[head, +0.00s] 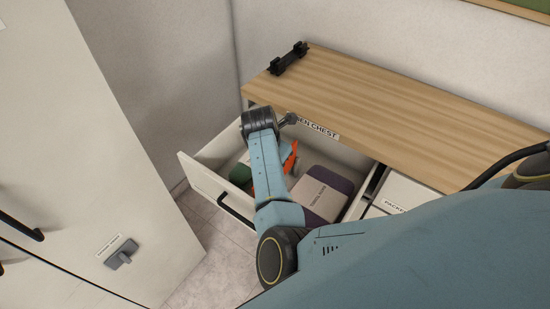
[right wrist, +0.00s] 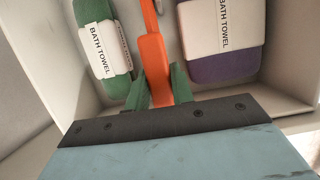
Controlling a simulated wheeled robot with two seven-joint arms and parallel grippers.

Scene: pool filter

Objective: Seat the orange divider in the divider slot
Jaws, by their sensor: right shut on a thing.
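The orange divider (head: 291,159) is partly hidden by my right arm in the head view, inside the open drawer (head: 202,180). In the right wrist view the divider (right wrist: 153,55) runs as a narrow orange strip between the two bath towels. My right gripper (right wrist: 158,88) is shut on its near end, with a green finger on each side. I cannot make out the divider slot, or tell whether the divider touches the drawer floor. My left gripper is not in view.
A rolled green towel (right wrist: 116,58) lies left of the divider, and a folded white and purple towel (right wrist: 222,68) lies right. The wooden chest top (head: 390,95) overhangs the drawer's back and carries a black fixture (head: 289,58). A white cabinet (head: 80,130) stands left.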

